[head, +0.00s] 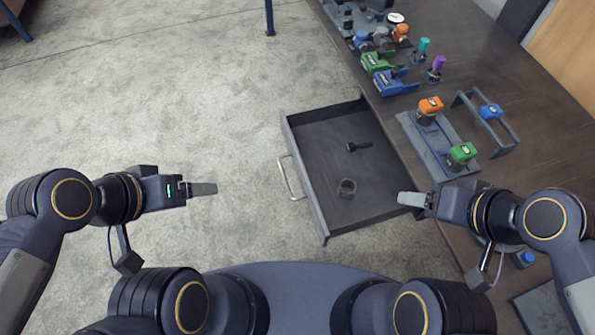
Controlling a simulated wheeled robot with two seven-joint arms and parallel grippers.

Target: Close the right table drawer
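The table drawer (325,160) is pulled well out from the table (500,60), toward the picture's left. Its front panel faces left and carries a pale bar handle (285,180). My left gripper (205,189) is over the floor, left of the handle and apart from it. My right gripper (410,199) is at the drawer's right side, near the table edge; I cannot tell whether it touches anything. Only one finger outline shows on each gripper, so their opening is unclear. Neither visibly holds anything.
The floor (200,100) left of the drawer is clear.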

